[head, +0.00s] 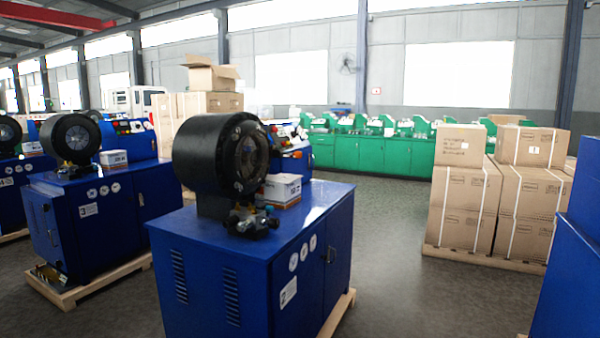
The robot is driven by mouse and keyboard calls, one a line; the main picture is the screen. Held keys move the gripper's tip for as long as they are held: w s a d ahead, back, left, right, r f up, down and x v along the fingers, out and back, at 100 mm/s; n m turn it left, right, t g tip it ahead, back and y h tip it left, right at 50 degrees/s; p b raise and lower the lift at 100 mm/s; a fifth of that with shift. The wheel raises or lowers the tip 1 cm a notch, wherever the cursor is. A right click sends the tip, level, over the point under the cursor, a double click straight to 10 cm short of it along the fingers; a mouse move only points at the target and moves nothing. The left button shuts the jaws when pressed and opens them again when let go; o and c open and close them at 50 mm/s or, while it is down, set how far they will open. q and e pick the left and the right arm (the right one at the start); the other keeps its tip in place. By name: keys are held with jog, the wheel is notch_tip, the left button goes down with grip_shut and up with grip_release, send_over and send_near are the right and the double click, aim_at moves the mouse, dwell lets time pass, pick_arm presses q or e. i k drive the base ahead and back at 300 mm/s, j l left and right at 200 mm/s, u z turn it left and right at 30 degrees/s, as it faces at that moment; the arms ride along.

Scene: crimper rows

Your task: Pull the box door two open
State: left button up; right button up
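A blue crimper cabinet (205,285) stands in the near middle, with a white label (288,292) that seems to read 2. Its right-hand face has round gauges (303,253) and a blue door (342,243) with a small dark handle (331,255). The door looks shut, flush with the cabinet. A black crimper head (215,155) sits on top, with a small white and brown box (283,190) beside it. Neither of my grippers is in view.
Cabinet 3 (85,228) stands on a wooden pallet to the left. Stacked cartons (470,205) stand on a pallet at the right. A blue panel (568,275) fills the right edge. Grey floor (400,280) is clear between cabinet two and the cartons.

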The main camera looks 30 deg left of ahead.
aim_at(302, 166)
jog(key=i, duration=2)
jog(key=i+u, duration=0.15)
jog(key=i, duration=0.3)
jog(key=i+l+u, duration=0.15)
jog(key=i, duration=0.25)
jog(key=i+l+u, duration=0.15)
jog(key=i, duration=0.3)
jog(key=i+l+u, duration=0.15)
jog(key=i+u, duration=0.3)
jog(key=i+l+u, duration=0.2)
jog(key=u, duration=0.3)
jog(key=i+l+u, duration=0.2)
jog(key=l+u, duration=0.25)
jog(key=i+l+u, duration=0.15)
jog(key=l+u, duration=0.35)
jog(key=i+j, duration=0.05)
jog(key=j, duration=0.05)
